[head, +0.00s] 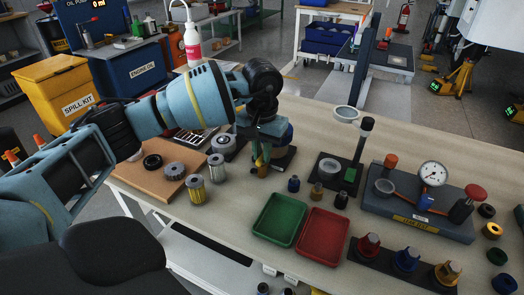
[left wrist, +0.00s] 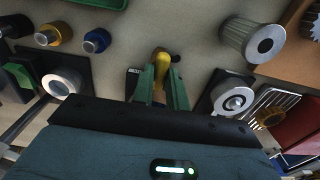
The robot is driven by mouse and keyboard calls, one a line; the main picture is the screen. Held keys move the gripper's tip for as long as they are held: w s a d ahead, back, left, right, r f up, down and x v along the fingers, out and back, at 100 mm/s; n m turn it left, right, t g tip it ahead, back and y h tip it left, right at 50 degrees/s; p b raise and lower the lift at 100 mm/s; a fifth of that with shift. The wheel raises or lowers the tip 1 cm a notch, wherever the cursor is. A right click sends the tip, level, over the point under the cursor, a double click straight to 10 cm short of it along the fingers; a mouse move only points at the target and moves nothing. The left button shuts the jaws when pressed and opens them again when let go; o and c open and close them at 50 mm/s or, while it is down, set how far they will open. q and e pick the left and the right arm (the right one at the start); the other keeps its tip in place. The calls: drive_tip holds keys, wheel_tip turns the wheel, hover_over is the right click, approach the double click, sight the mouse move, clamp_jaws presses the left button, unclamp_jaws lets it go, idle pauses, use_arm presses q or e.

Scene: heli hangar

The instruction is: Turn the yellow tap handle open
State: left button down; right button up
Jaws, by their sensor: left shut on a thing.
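The yellow tap handle (left wrist: 161,57) shows between the two green fingers of my left gripper (left wrist: 162,80) in the left wrist view. The fingers are shut on it, and its rounded end shows beyond them. In the head view my left gripper (head: 261,160) points down at the tap, which stands on a dark base (head: 285,158) on the bench. My gripper and wrist hide most of the tap there. How far the handle is turned cannot be told. My right gripper is not in view.
Silver filters (head: 196,190) stand left of the gripper. Small fittings (head: 294,184) stand to its right, with a green tray (head: 279,219) and a red tray (head: 323,236) nearer. A leak-test block with a gauge (head: 433,174) is farther right. The bench behind is largely clear.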

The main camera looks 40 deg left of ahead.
sight(262, 156)
use_arm(q)
drive_tip(key=shift+r, duration=0.1)
drive_tip(key=c, duration=1.4)
unclamp_jaws()
wheel_tip(262, 156, up, 7)
drive_tip(key=shift+f, duration=0.2)
drive_tip(key=shift+r+p, duration=0.3)
drive_tip(key=shift+r, duration=0.3)
drive_tip(key=shift+f, duration=0.1)
